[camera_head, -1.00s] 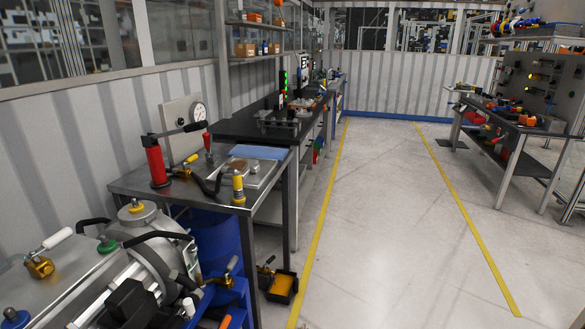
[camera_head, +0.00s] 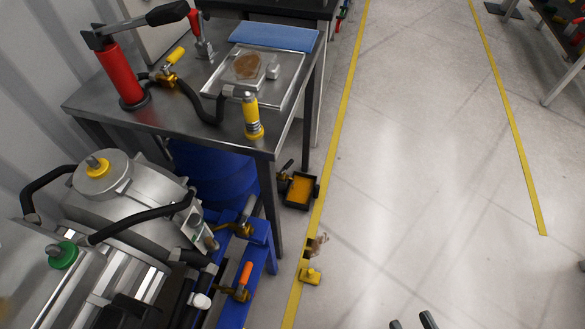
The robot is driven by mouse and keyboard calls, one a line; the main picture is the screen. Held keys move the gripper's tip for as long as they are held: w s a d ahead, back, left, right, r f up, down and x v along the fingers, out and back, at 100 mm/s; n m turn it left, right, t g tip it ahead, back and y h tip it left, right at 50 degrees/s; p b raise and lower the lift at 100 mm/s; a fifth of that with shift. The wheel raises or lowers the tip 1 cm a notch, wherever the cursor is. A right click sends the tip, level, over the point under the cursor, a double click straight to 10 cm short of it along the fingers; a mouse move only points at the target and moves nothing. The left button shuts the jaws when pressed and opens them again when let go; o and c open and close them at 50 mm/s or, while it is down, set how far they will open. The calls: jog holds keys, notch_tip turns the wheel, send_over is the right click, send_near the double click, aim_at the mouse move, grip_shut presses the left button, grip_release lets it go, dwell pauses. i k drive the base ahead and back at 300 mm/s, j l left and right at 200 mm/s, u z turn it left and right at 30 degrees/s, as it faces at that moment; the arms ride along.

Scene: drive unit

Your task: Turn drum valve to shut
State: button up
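A blue drum (camera_head: 215,172) stands under the steel table, partly hidden by the tabletop and the machine in front. A small brass valve with a dark lever (camera_head: 285,175) sits low beside the drum, above a black tray (camera_head: 299,190) with yellow-orange contents; it looks like the drum valve. Its lever slants up to the right; I cannot tell from this whether it is open or shut. My gripper (camera_head: 413,322) shows only as two dark fingertips at the bottom edge, apart with nothing between them. It is over the floor, well right of the valve.
Other brass valves, one with an orange handle (camera_head: 244,279) and one with a dark handle (camera_head: 240,229), are on a blue frame. A table leg (camera_head: 271,210) stands left of the tray. A small yellow object (camera_head: 311,276) lies on the floor. The aisle is clear.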

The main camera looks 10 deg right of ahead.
aim_at(291, 162)
jog(key=i+l+u, duration=0.1)
jog(key=u, duration=0.25)
jog(key=i+l+u, duration=0.1)
jog(key=u, duration=0.25)
jog(key=l+u, duration=0.1)
jog(key=u, duration=0.25)
jog(key=i+l+u, duration=0.3)
jog(key=l, duration=0.35)
jog(key=l+u, duration=0.3)
jog(key=l, duration=0.4)
jog(key=l+u, duration=0.3)
jog(key=l, duration=2.45)
